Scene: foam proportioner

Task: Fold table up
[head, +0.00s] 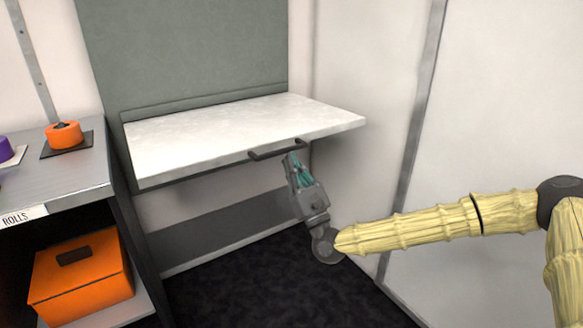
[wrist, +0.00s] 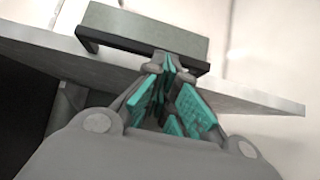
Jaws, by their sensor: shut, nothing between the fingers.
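The fold-down table (head: 230,128) is a white-topped leaf standing out level from the grey-green wall panel in the head view. A dark bar handle (head: 277,150) is fixed along its front edge. My gripper (head: 291,158) is just below the front edge, at the handle, pointing up. Its teal-padded fingers are shut with nothing between them. In the wrist view the handle (wrist: 140,40) spans the top, and the fingertips (wrist: 168,62) overlap its lower bar. I cannot tell whether they touch it. The table's edge (wrist: 255,92) runs slanting behind the fingers.
A grey shelf unit (head: 75,185) stands close to the table's left, with an orange roll (head: 64,134) on top and an orange box (head: 82,277) below. A white wall (head: 500,110) closes the right side. The dark floor (head: 250,290) below the table is clear.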

